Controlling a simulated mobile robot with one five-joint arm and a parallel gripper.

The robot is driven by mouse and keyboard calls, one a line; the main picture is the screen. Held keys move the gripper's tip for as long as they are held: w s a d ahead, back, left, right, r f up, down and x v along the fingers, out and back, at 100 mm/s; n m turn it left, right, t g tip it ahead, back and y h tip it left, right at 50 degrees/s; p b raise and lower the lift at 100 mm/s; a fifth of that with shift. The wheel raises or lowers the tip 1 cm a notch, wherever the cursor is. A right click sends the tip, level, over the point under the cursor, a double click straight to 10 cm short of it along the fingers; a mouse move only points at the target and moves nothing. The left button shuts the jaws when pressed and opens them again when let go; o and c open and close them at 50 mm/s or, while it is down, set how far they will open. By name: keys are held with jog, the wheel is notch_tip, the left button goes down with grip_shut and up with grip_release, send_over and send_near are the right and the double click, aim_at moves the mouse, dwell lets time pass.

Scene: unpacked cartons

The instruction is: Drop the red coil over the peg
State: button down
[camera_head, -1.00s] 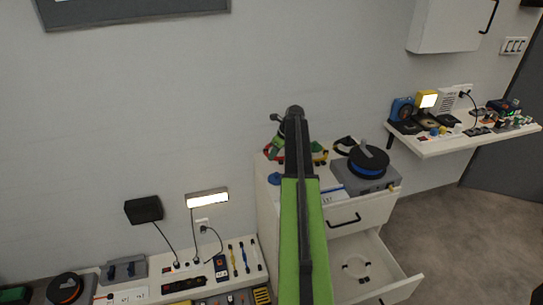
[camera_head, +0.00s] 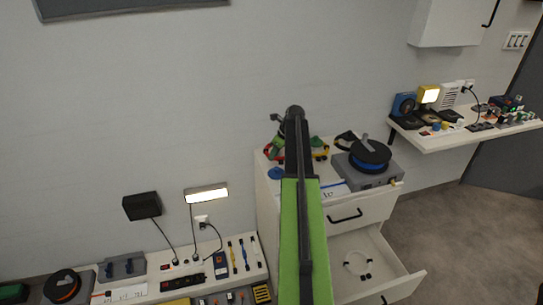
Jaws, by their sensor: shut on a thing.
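My arm reaches up the middle, and the dark end of my gripper (camera_head: 292,135) is over the top of the white drawer cabinet. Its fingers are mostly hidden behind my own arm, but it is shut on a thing. A small patch of red and green (camera_head: 274,146) shows just left of it; I cannot tell how much of this is the red coil. A grey peg-like upright (camera_head: 365,139) stands at a black and blue spool (camera_head: 371,155) on a grey box, right of my gripper. I cannot tell whether this is the task's peg.
The cabinet's lower drawer (camera_head: 401,290) is open with a pale ring (camera_head: 357,263) inside. A cluttered wall shelf (camera_head: 450,143) is at the right.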

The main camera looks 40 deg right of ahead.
jog(key=shift+f+b, duration=1.15)
jog(key=shift+f, duration=0.1)
jog(key=c, duration=1.2)
grip_release()
jog(key=shift+r, duration=0.15)
jog(key=shift+s+r+p, duration=0.1)
jog(key=shift+r+p, duration=0.1)
jog(key=shift+p, duration=0.15)
jog(key=p+v, duration=1.5)
jog(key=v, duration=0.2)
jog(key=shift+p, duration=0.3)
jog(key=shift+s+f, duration=0.1)
